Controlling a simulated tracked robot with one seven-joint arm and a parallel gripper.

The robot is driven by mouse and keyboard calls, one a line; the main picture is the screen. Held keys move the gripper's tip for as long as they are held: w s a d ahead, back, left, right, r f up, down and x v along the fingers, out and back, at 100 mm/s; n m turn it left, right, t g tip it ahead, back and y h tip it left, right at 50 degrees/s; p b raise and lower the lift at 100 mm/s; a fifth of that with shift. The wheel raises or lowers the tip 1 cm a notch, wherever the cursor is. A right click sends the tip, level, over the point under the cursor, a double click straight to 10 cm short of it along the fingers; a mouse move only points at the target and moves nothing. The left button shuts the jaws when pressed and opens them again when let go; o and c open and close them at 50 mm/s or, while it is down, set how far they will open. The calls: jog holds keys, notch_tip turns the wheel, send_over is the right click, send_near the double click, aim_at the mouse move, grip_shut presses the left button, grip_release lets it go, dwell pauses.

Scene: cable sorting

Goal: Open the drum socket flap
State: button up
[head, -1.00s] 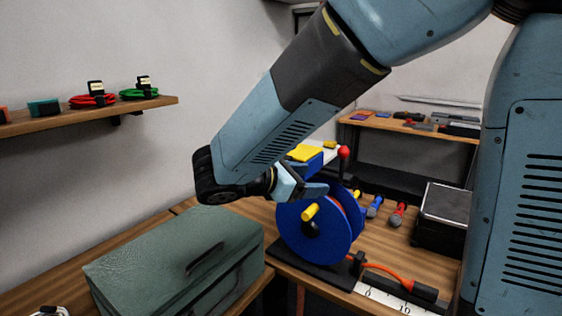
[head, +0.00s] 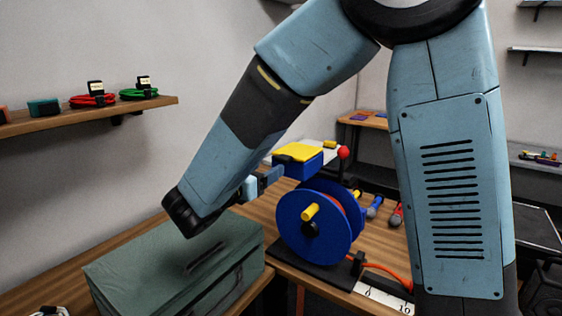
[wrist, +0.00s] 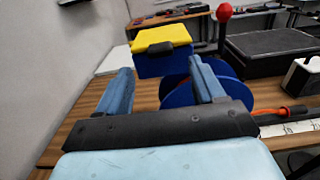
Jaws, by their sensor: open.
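The cable drum (head: 320,222) is a blue reel with a yellow crank knob, standing on a black base. Behind it, a blue socket box (head: 305,166) carries a yellow flap (head: 299,151), which looks closed. In the wrist view, the box (wrist: 165,66) and flap (wrist: 152,35) lie ahead, and a dark tab (wrist: 160,47) sits on the flap's near edge. My gripper (head: 272,177) is to the left of the box and drum. In the wrist view, my gripper (wrist: 160,78) has its fingers apart with nothing between them, and the box shows beyond them.
A green toolbox (head: 130,262) lies below my wrist. A red ball-topped post (head: 343,152) stands close to the box's right. An orange cable (head: 385,268) runs right from the drum base. A black case (wrist: 270,50) sits on the table to the right.

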aim_at(281, 160)
jog(key=x, duration=0.7)
grip_shut()
jog(key=shift+d, duration=0.15)
dwell(0.5)
